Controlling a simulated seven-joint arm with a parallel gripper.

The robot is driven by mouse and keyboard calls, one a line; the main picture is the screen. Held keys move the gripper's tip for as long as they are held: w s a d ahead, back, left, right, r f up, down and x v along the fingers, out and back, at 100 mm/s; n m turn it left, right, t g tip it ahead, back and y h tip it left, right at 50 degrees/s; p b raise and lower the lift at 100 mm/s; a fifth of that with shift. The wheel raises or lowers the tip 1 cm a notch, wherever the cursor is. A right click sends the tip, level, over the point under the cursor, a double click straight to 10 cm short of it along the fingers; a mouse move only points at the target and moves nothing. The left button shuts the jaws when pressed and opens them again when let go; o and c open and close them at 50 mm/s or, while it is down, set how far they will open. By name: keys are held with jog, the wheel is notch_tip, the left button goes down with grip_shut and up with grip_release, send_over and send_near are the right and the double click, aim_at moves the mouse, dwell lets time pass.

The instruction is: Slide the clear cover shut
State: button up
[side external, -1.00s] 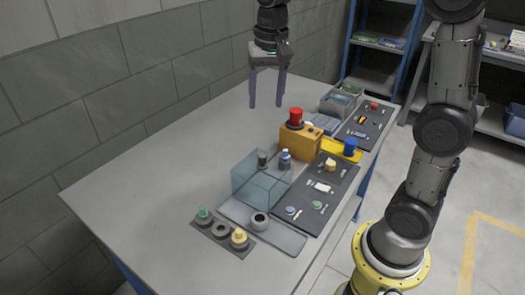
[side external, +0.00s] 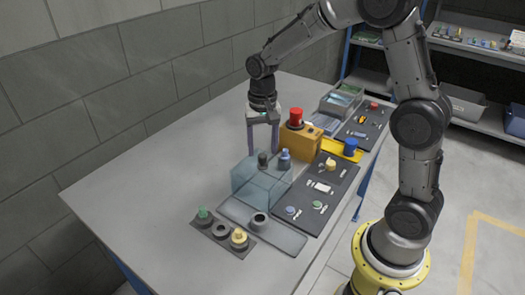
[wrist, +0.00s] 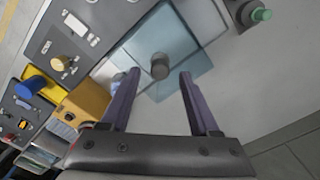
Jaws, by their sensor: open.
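The clear cover (side external: 250,188) is a see-through bluish box with a dark grey knob (side external: 262,159) on top. It stands at the back end of a flat grey-blue plate (side external: 285,234). A grey round part (side external: 259,222) sits on the plate in front of the cover. My gripper (side external: 262,151) is open, pointing down, with its two purple fingers on either side of the knob. In the wrist view the knob (wrist: 160,66) shows between the fingertips (wrist: 159,75), with the cover (wrist: 180,45) under it. I cannot tell whether the fingers touch the knob.
A blue-topped bottle-like part (side external: 284,160) stands close by the cover on its right. An orange box with a red button (side external: 296,117) is behind it. Dark panels (side external: 325,190) lie right, and a strip with several knobs (side external: 221,230) lies front left. The table's left is clear.

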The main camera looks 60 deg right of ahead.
jog(key=shift+f, duration=1)
grip_shut()
jog(key=shift+r, duration=0.1)
dwell(0.7)
